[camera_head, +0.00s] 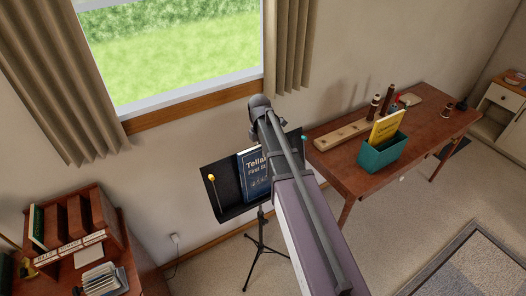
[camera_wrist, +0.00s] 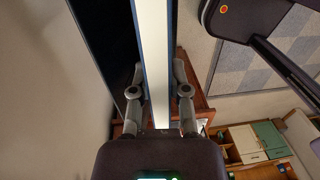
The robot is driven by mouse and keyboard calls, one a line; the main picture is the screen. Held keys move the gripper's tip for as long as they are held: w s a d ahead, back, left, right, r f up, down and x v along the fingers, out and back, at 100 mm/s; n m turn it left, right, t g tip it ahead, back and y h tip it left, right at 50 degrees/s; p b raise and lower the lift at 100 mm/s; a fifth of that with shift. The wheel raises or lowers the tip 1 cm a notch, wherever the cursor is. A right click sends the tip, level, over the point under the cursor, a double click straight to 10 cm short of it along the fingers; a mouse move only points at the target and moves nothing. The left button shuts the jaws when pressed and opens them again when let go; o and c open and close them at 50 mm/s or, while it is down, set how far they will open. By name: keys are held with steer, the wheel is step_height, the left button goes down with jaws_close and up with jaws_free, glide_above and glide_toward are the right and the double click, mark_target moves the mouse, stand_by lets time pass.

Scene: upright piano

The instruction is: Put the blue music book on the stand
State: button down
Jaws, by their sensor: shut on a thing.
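The blue music book (camera_head: 254,175) stands upright in front of the black music stand (camera_head: 226,189), its cover facing out and its right part hidden by my arm. In the wrist view the book (camera_wrist: 153,45) shows edge-on, with white pages between blue covers. My gripper (camera_wrist: 157,82) is shut on it, one finger on each side. The stand's dark plate (camera_wrist: 118,45) runs close along the book's left side there. I cannot tell whether the book's lower edge touches the stand's ledge. In the head view my arm hides the fingers.
A yellow clip (camera_head: 211,178) and a teal clip (camera_head: 304,138) sit at the stand's sides. A brown table (camera_head: 430,122) at the right bears a teal box (camera_head: 382,153) with a yellow book (camera_head: 386,127). A wooden sorter (camera_head: 75,228) stands at the lower left.

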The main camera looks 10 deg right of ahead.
steer(key=shift+w+a, duration=0.2)
steer(key=shift+w, duration=0.25)
stand_by(0.3)
steer(key=c, duration=0.5)
jaws_free()
steer(key=shift+c, duration=0.2)
steer(key=shift+s, duration=0.2)
steer(key=shift+s+d+r+p, duration=0.35)
steer(key=shift+s+r+p, duration=0.2)
steer(key=shift+s, duration=0.25)
step_height(320, 180, up, 8)
steer(key=p, duration=0.7)
steer(key=shift+p, duration=0.4)
